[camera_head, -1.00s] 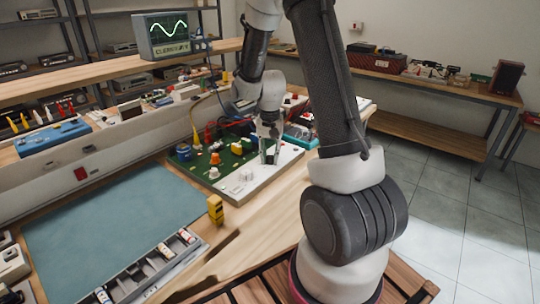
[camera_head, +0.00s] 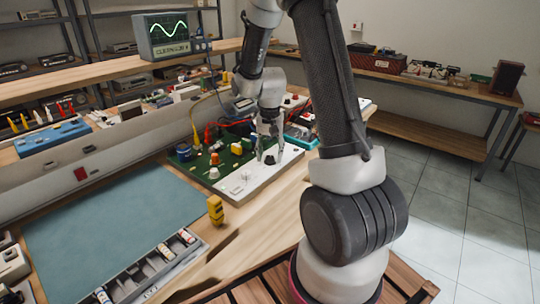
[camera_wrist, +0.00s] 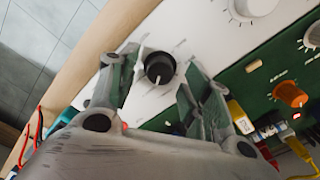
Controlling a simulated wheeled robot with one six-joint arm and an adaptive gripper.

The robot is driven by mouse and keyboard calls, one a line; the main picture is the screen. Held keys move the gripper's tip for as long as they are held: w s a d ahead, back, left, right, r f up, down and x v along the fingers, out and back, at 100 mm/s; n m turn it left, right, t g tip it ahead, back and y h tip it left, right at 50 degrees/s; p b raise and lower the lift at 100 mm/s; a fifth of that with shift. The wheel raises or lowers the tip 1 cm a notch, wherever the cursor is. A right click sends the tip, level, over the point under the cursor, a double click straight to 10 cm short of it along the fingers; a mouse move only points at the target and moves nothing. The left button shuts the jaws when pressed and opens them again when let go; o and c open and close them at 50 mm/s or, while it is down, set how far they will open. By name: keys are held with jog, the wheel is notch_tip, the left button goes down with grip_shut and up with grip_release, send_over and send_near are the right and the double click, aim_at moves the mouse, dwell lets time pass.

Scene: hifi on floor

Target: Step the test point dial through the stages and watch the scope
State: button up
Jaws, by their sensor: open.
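A black dial (camera_wrist: 160,67) with a pale pointer mark sits on the white part of the board (camera_head: 233,190). In the wrist view the mark points toward the bottom of the picture. My gripper (camera_head: 269,156) is open, its fingers on either side of the dial with visible gaps; in the wrist view it also shows (camera_wrist: 160,88). I cannot tell its exact height over the panel. The scope (camera_head: 165,36) stands on the rear shelf and shows a green wave with a line of text below it.
An orange knob (camera_wrist: 290,95) and a white knob (camera_wrist: 250,8) are near the dial. A yellow block (camera_wrist: 240,117) and wires crowd the green part. A blue mat (camera_head: 110,220), a parts tray (camera_head: 150,268) and a yellow object (camera_head: 215,209) lie to the left.

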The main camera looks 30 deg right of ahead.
aim_at(271, 158)
notch_tip(271, 158, up, 11)
dwell(0.3)
dwell(0.5)
jog(key=s+a+r+n+t, duration=0.2)
jog(key=s+r+n, duration=0.2)
jog(key=s, duration=0.8)
jog(key=s+a+r+n+t, duration=0.2)
jog(key=s+a+r+n, duration=0.1)
jog(key=s+r, duration=0.5)
jog(key=s, duration=0.3)
jog(key=shift+s+n, duration=0.35)
jog(key=shift+n, duration=0.05)
dwell(1.4)
